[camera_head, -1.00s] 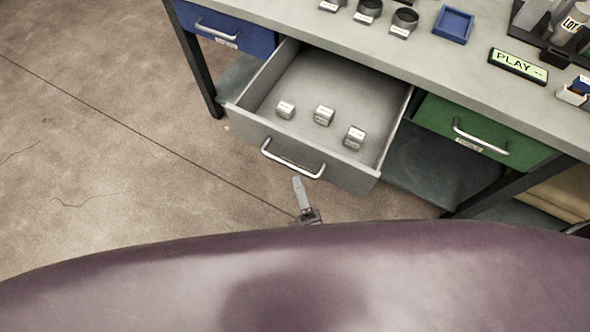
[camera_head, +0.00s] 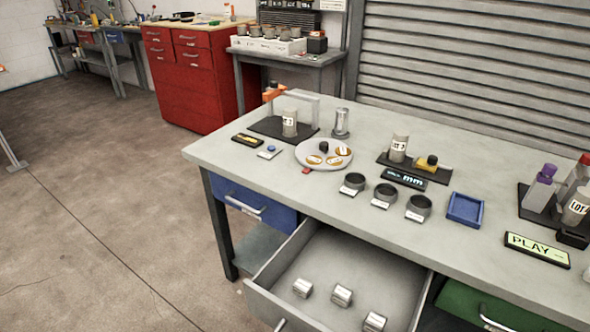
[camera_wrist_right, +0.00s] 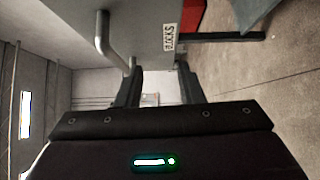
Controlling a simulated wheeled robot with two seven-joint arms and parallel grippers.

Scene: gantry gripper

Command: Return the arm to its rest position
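My right gripper (camera_wrist_right: 159,72) shows in the right wrist view with its two fingers apart and nothing visible between them. A grey drawer front labelled "BLOCKS" (camera_wrist_right: 150,28) is close ahead of it. The drawer's bar handle (camera_wrist_right: 106,42) lies just beyond the left finger; I cannot tell whether they touch. In the head view the grey drawer (camera_head: 335,265) is pulled out from the table, with several small metal blocks (camera_head: 341,295) inside. Neither gripper shows in the head view, and my left gripper is out of sight.
The grey table (camera_head: 300,200) carries a round plate (camera_head: 312,164), dark cups (camera_head: 385,194), a blue tray (camera_head: 465,209) and a "PLAY" display (camera_head: 537,249). A blue drawer (camera_head: 250,206) and a green drawer (camera_head: 480,305) flank the open one. The floor at left is clear.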

